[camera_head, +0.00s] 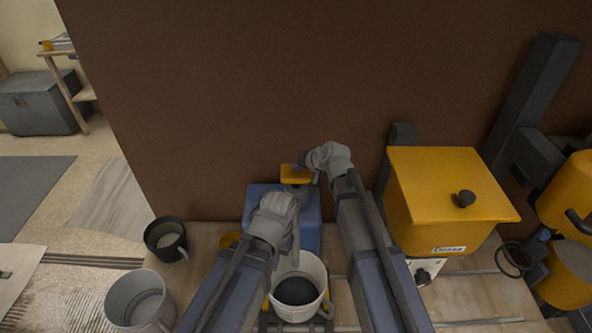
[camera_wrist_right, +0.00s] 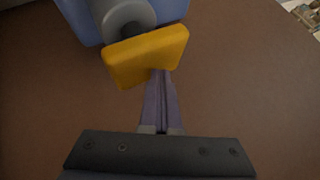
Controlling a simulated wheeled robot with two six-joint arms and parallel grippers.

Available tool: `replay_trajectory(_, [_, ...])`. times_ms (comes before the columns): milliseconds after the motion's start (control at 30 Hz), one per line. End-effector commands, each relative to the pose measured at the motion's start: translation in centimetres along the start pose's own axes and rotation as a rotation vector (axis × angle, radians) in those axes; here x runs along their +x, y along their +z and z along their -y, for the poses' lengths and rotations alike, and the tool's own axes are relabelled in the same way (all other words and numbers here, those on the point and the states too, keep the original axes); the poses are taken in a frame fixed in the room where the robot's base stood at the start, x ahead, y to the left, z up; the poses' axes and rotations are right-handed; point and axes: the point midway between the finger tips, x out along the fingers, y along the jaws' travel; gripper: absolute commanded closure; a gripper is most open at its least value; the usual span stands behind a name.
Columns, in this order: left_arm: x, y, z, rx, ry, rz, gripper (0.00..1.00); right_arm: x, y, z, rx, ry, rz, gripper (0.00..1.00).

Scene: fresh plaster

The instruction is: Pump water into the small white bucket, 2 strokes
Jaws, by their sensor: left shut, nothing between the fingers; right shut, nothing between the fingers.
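A blue tank (camera_head: 309,236) with a yellow pump head (camera_head: 296,173) on a grey collar stands against the brown wall. The small white bucket (camera_head: 317,270) stands in front of it, upright, with a dark inside; I cannot tell how much water it holds. My right gripper (camera_head: 308,168) is shut and empty at the pump head. In the right wrist view its closed fingertips (camera_wrist_right: 160,76) meet the edge of the yellow head (camera_wrist_right: 146,56); contact is unclear. My left gripper (camera_head: 294,237) is shut and empty, between the tank and the bucket, covering part of both.
A black cup (camera_head: 158,228) and a larger grey mug (camera_head: 115,298) stand at the left of the bench. A yellow lidded box (camera_head: 440,190) stands close to my right arm. More yellow containers (camera_head: 568,270) are at the far right. The brown wall (camera_head: 250,90) closes off the back.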

Motion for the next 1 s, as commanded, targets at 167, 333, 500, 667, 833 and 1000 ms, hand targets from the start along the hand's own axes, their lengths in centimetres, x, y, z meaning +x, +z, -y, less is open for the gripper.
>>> replay_trajectory(167, [0.3, 0.0, 0.0, 0.0, 0.0, 0.0, 1.0, 0.2, 0.2, -0.1, 0.0, 0.0, 0.002, 1.0])
replay_trajectory(333, [0.5, 0.0, -0.1, 0.0, 0.0, 0.0, 1.0, 0.3, 0.3, -0.2, 0.0, 0.0, 0.002, 1.0])
replay_trajectory(500, [0.7, 0.0, -0.1, 0.0, 0.0, 0.0, 1.0, 0.5, 0.4, -0.3, 0.0, 0.0, 0.002, 1.0])
replay_trajectory(667, [0.8, -0.1, -0.1, 0.0, 0.0, 0.0, 1.0, 0.6, 0.5, -0.4, 0.0, 0.0, 0.002, 1.0])
replay_trajectory(833, [1.1, -0.1, -0.1, 0.0, 0.0, 0.0, 1.0, 0.7, 0.6, -0.5, 0.0, 0.0, 0.002, 1.0])
replay_trajectory(1000, [1.2, -0.1, -0.1, 0.0, 0.0, 0.0, 1.0, 0.9, 0.7, -0.6, 0.0, 0.0, 0.002, 1.0])
